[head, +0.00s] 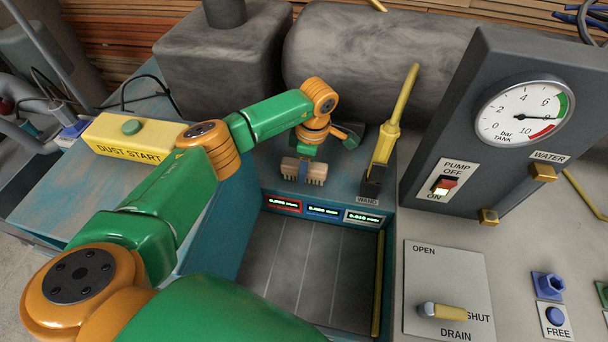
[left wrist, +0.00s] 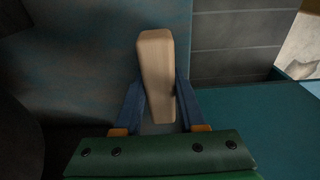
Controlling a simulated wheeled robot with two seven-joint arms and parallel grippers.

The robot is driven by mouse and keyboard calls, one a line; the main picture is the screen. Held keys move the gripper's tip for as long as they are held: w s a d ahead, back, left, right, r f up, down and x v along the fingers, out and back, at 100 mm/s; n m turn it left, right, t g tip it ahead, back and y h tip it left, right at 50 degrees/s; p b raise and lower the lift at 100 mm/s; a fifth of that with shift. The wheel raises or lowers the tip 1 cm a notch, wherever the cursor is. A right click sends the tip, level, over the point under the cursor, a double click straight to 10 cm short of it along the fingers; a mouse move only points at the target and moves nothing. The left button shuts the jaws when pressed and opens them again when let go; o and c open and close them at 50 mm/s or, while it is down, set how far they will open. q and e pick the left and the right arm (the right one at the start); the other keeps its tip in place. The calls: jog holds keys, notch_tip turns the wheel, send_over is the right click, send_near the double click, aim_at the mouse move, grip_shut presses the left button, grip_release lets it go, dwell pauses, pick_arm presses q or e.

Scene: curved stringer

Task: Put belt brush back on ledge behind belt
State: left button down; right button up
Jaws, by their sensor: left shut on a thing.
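The belt brush (head: 304,172) has a pale wooden back and bristles pointing down. In the head view it is over the teal ledge (head: 345,188) behind the belt, close to the ledge's front edge. I cannot tell whether its bristles touch the ledge. My left gripper (head: 303,161) is above the brush and shut on it. In the left wrist view the brush's wooden body (left wrist: 156,70) sits between the two blue fingers of my left gripper (left wrist: 158,92). The dark belt (head: 312,270) lies in front of and below the ledge. My right gripper is not in view.
A yellow wand (head: 390,135) stands in its holder right of the brush. Small digital displays (head: 322,211) line the ledge's front face. A yellow dust start box (head: 134,138) is at left. A grey gauge panel (head: 485,120) and drain plate (head: 447,290) are at right. Dark tanks stand behind.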

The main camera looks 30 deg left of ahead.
aim_at(310, 165)
pick_arm(q)
jog(key=shift+w+f, duration=0.1)
jog(key=shift+f, duration=0.4)
jog(key=shift+c, duration=2.4)
grip_release()
jog(key=shift+r, duration=0.15)
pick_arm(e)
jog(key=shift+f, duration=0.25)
pick_arm(q)
jog(key=shift+r, duration=0.35)
jog(key=r+b, duration=0.1)
jog(key=r, duration=0.2)
jog(key=d+r+b, duration=0.1)
jog(key=r, duration=0.3)
jog(key=r+b, duration=0.1)
jog(key=r, duration=0.2)
jog(key=shift+w+d+r, duration=0.15)
jog(key=shift+d+r, duration=0.05)
jog(key=shift+r, duration=0.55)
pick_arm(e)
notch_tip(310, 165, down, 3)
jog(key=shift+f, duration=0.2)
